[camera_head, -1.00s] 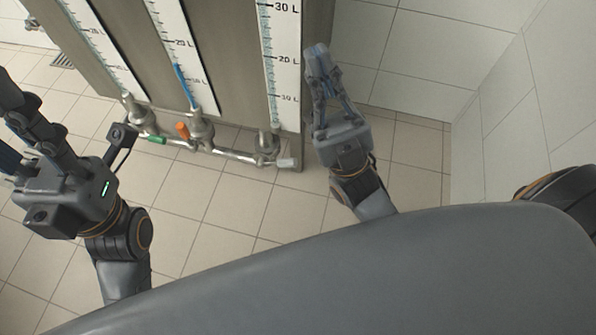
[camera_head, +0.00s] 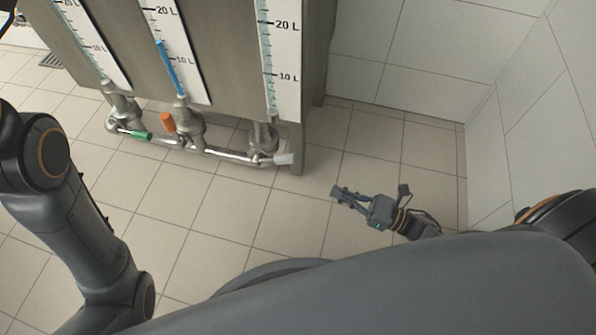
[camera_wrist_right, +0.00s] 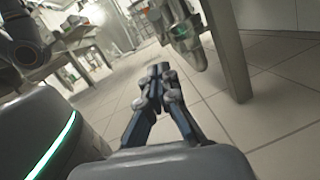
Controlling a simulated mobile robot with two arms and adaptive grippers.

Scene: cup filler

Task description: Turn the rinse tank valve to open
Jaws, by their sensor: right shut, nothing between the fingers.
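Three tank outlets with valve handles show at the bottom of the steel unit in the head view: a green handle (camera_head: 142,135), an orange handle (camera_head: 168,122) and a white handle (camera_head: 284,159). The orange one points up, unlike the green and white ones, which lie along the pipe. No label shows which is the rinse tank. My right gripper (camera_head: 336,191) is shut and empty, to the right of and below the white handle, apart from it. Its closed fingers also show in the right wrist view (camera_wrist_right: 158,70), with pipework (camera_wrist_right: 184,35) beyond. My left gripper is outside the frame.
The steel tank unit (camera_head: 222,50) with litre scales stands at the upper left; its corner leg (camera_head: 296,150) is beside the white handle. A pipe (camera_head: 228,154) joins the outlets. A tiled wall (camera_head: 400,50) stands at the right. The tiled floor between is clear.

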